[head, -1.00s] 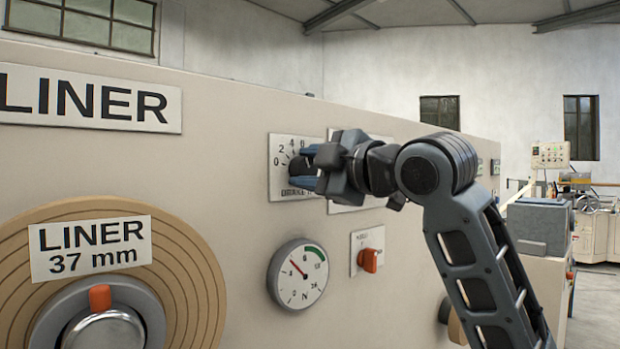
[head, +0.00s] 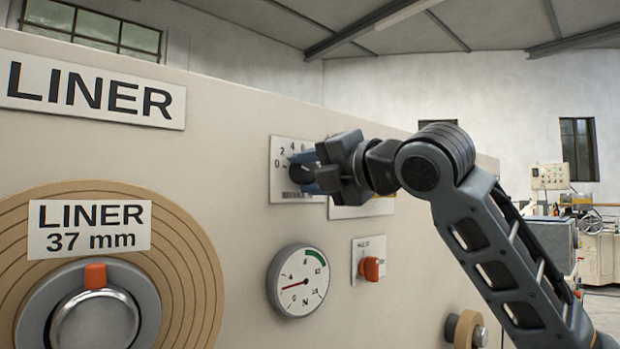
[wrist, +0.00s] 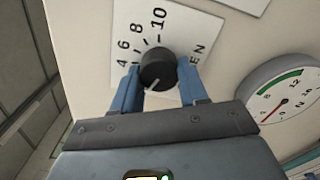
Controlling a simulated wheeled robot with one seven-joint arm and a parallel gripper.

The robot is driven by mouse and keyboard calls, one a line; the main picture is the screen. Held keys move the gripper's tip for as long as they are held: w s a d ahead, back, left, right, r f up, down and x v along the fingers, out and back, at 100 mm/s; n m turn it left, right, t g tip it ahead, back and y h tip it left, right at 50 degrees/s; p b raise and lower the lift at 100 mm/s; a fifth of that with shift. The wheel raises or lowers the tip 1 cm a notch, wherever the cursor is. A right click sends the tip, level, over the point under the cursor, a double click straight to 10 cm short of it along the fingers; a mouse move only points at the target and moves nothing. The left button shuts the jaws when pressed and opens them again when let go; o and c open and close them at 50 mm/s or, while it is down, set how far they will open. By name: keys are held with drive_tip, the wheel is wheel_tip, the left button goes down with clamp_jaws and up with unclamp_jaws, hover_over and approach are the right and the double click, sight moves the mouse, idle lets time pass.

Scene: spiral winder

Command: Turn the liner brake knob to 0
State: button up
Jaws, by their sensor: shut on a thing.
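The liner brake knob (wrist: 157,68) is a round black knob with a white pointer line, on a white dial plate (wrist: 182,28). In the wrist view the pointer aims down and to the left, past the 4; the low end of the scale is hidden by a finger. My gripper (wrist: 161,72) has its blue fingers on both sides of the knob, shut on it. In the head view my gripper (head: 304,172) covers most of the knob, and the 0, 2 and 4 of the dial plate (head: 280,178) show.
A round gauge (head: 300,282) sits below the dial, its red needle pointing left and slightly down. It also shows in the wrist view (wrist: 284,98). An orange switch (head: 370,268) is right of it. The LINER roll (head: 190,270) is at the left.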

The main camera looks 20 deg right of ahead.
drive_tip(key=shift+f+n, duration=0.15)
drive_tip(key=shift+n, duration=0.45)
drive_tip(key=o, duration=1.1)
drive_tip(key=shift+c, duration=0.2)
drive_tip(key=v, duration=0.7)
drive_tip(key=shift+s, duration=0.35)
drive_tip(key=shift+d, duration=0.1)
